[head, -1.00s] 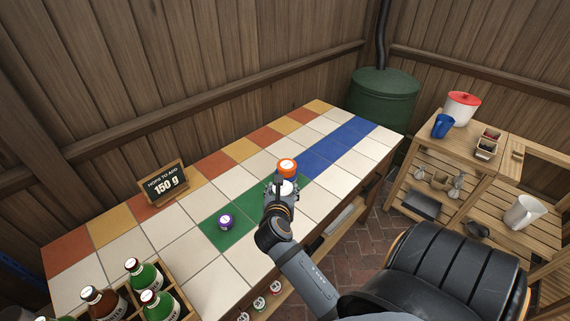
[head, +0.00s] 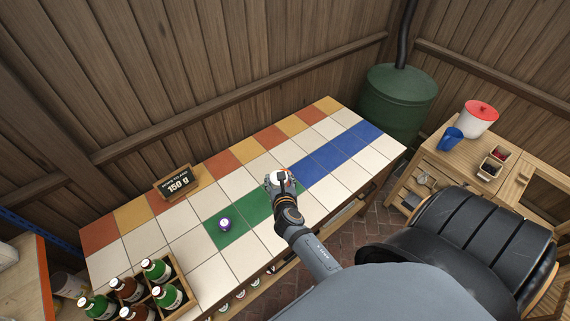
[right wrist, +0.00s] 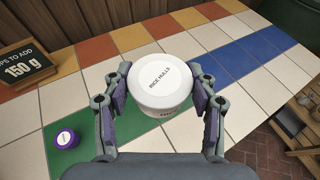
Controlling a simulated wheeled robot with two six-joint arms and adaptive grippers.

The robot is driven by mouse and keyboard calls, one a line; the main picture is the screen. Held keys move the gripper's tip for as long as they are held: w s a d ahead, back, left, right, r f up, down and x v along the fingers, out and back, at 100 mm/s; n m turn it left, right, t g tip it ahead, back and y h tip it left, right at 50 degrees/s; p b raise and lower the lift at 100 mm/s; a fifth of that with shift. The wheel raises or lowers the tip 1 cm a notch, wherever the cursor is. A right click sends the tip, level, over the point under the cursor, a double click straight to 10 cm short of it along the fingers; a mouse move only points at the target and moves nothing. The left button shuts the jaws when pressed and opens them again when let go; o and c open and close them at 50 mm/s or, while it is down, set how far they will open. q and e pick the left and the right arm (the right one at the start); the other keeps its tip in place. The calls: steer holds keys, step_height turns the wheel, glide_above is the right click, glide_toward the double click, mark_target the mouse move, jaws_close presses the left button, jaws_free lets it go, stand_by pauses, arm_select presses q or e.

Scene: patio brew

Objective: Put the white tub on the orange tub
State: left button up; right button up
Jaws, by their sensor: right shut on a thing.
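My right gripper (head: 281,182) is shut on the white tub (right wrist: 161,84), which has a round lid marked "RICE HULLS". The tub sits upright between the two fingers in the right wrist view, over the green tiles of the counter. In the head view it shows as a small white top at the end of my right arm. My left gripper is not in view.
A purple-lidded tub (head: 225,224) stands on the green tiles left of my right gripper. A sign reading "150 g" (head: 177,184) is at the counter's back. A crate of bottles (head: 182,296) is at the front left. The blue tiles (head: 327,158) are clear.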

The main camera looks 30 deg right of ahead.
steer(key=w+d+f+b, duration=0.2)
steer(key=w+f+b, duration=0.1)
steer(key=w+d+f+b, duration=0.3)
steer(key=b, duration=0.1)
steer(key=w+d+f+b, duration=0.2)
steer(key=w+b, duration=0.1)
steer(key=shift+d+f+b, duration=0.3)
steer(key=shift+d+f, duration=0.05)
steer(key=shift+f, duration=0.05)
steer(key=shift+w, duration=0.15)
steer(key=shift+d+r, duration=0.1)
steer(key=f+b, duration=0.1)
steer(key=b, duration=0.1)
steer(key=f+b, duration=0.3)
steer(key=b, duration=0.1)
steer(key=shift+w+d+f, duration=0.25)
steer(key=shift+w+f, duration=0.05)
steer(key=shift+w, duration=0.05)
steer(key=shift+r, duration=0.25)
steer(key=shift+f, duration=0.1)
steer(key=o, duration=1.1)
steer(key=shift+c, duration=0.2)
